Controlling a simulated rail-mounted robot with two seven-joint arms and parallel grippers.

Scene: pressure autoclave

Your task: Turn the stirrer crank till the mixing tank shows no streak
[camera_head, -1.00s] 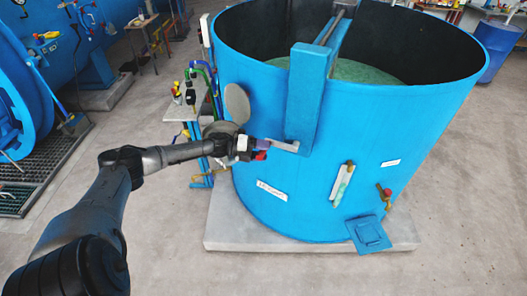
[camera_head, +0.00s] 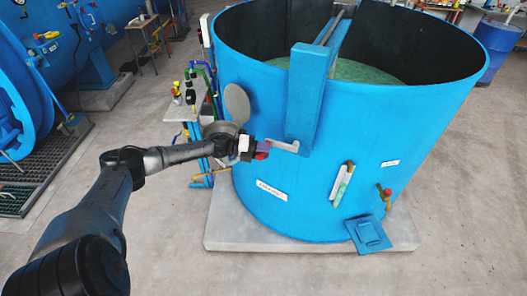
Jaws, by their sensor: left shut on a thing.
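The blue mixing tank (camera_head: 420,135) stands open on a low concrete base, with green liquid (camera_head: 362,71) inside; I see no clear streak on the visible part, and much of the surface is hidden by the near wall. A blue gearbox post (camera_head: 305,95) with a shaft (camera_head: 333,27) sits on its near rim. The stirrer crank's light grey arm (camera_head: 285,147) reaches left from the post's lower end. My left gripper (camera_head: 262,148) is shut at the crank's outer end, on the handle, which it mostly hides. My right gripper is out of view.
A sight gauge (camera_head: 342,183) and a valve with a red knob (camera_head: 387,194) are on the tank's front. A small stand with coloured valves (camera_head: 188,95) is left of the tank. A blue drum (camera_head: 494,52) stands at the back right. The front floor is clear.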

